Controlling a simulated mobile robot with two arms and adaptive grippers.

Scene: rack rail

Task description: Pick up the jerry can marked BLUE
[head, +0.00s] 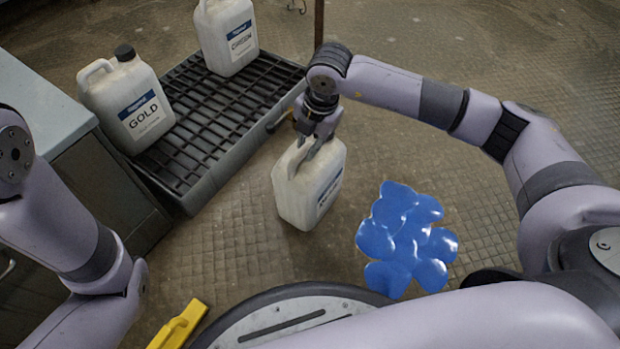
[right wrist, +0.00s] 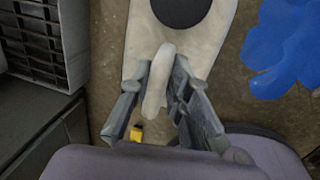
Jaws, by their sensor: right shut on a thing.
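A white jerry can (head: 312,188) hangs or stands upright right of the black pallet; I cannot tell whether its base touches the floor. Its blue-banded label is turned sideways and I cannot read it. My right gripper (head: 309,150) is shut on its top handle. In the right wrist view the fingers (right wrist: 160,100) sit on both sides of the pale handle (right wrist: 158,82), with the dark cap (right wrist: 181,8) beyond. My left arm shows at the left, but its gripper is out of view.
A black grated pallet (head: 190,165) holds a can marked GOLD (head: 128,100) and another labelled can (head: 227,38). A blue spill (head: 408,238) lies on the floor right of the held can. A yellow object (head: 178,326) is at bottom left; a grey cabinet (head: 115,190) stands left.

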